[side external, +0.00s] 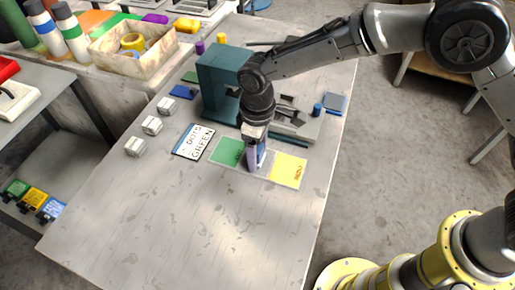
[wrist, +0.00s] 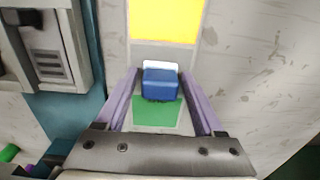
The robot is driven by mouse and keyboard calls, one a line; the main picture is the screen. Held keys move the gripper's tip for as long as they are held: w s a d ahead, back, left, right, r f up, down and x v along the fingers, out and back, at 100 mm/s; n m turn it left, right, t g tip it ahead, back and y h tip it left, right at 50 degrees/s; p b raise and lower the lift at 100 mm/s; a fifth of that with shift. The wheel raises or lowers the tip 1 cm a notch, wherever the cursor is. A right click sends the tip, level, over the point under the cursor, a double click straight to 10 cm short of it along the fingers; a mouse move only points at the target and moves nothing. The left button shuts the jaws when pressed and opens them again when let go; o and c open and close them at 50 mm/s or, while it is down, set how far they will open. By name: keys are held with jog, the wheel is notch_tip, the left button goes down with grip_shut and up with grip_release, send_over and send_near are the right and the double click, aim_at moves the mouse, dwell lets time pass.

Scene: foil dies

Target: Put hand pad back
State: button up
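A small blue block with a white edge (wrist: 161,86), which I take to be the hand pad, sits between my fingertips in the wrist view. My gripper (wrist: 160,76) points down with its two purple fingers apart, one on each side of the block. A narrow gap seems to show on either side. In the side view my gripper (side external: 256,160) is low over the middle of a mat (side external: 264,172), between its green patch (side external: 228,151) and its yellow patch (side external: 288,168). The block is mostly hidden there by the fingers.
A teal press (side external: 222,82) stands close behind my gripper. A small blue cylinder (side external: 318,110) and a blue square (side external: 336,103) are at the back right. The table's front (side external: 190,220) is clear.

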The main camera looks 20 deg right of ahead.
aim_at(258, 147)
jog(key=shift+o, duration=0.7)
notch_tip(258, 147, up, 12)
jog(key=shift+r, duration=0.25)
jog(key=shift+d, duration=0.1)
jog(key=s+d+r+m+t, duration=0.1)
jog(key=s+d+r+m, duration=0.15)
jog(key=d+r, duration=0.45)
jog(key=s+d+r+m+t, duration=0.1)
jog(key=s+d+r, duration=0.3)
jog(key=d, duration=0.7)
jog(key=s+d+f+m+t, duration=0.3)
jog(key=s+d+m, duration=0.2)
jog(key=s+d, duration=0.8)
jog(key=s, duration=0.4)
jog(key=shift+s+d+f+t, duration=0.2)
jog(key=shift+s+t, duration=0.05)
jog(key=shift+t, duration=0.05)
